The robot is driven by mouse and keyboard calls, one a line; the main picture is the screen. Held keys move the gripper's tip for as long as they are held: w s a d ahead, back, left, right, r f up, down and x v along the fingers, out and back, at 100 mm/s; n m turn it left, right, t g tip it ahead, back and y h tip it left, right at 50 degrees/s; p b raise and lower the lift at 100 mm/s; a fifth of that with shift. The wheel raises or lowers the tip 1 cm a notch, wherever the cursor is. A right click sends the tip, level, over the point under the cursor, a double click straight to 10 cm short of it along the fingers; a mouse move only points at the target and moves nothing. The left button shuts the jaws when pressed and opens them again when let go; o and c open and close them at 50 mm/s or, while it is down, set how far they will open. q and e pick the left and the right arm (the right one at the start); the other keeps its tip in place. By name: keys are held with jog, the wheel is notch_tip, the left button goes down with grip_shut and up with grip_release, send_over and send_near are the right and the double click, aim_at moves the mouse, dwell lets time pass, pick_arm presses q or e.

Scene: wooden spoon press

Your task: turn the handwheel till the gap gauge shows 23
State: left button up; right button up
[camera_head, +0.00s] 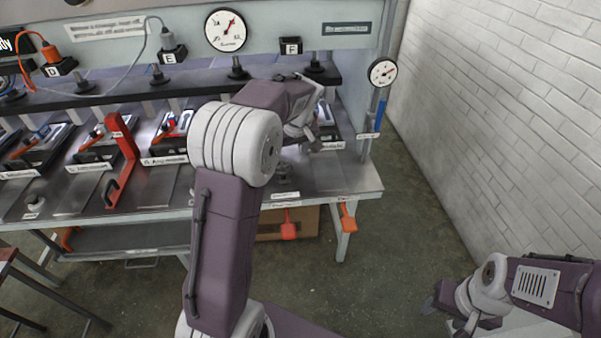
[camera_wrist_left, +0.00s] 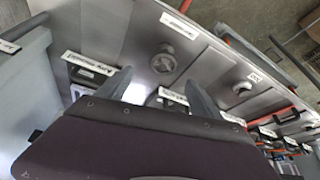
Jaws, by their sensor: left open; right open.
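A small round grey handwheel or knob (camera_head: 283,170) is on the steel bench, partly beside my left arm. In the left wrist view a round grey knob (camera_wrist_left: 163,63) shows beyond the fingertips, apart from them. My left gripper (camera_wrist_left: 158,77) is open and empty above the bench; in the head view it is near the right bay (camera_head: 311,138). A small dial (camera_head: 382,72) stands on a post at the right, and a larger dial (camera_head: 226,30) is on the upper panel. Their numbers are too small to read. My right gripper (camera_head: 447,311) is open, low at the right, away from the bench.
The steel bench (camera_head: 340,180) holds several bays and a red lever (camera_head: 122,150) at the left. A white brick wall (camera_head: 510,110) is on the right. Floor (camera_head: 385,235) is clear before it.

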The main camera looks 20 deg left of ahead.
aim_at(283, 167)
pick_arm(q)
jog(key=x, duration=0.5)
jog(key=shift+s+a, duration=0.15)
jog(key=shift+a, duration=0.15)
jog(key=x, duration=0.4)
jog(key=shift+a+f, duration=0.2)
jog(key=shift+a, duration=0.1)
jog(key=shift+d, duration=0.15)
pick_arm(e)
jog(key=shift+a, duration=0.4)
pick_arm(q)
jog(key=c, duration=1.2)
jog(key=shift+r, duration=0.1)
pick_arm(e)
jog(key=shift+s, duration=0.1)
jog(key=shift+r, duration=0.1)
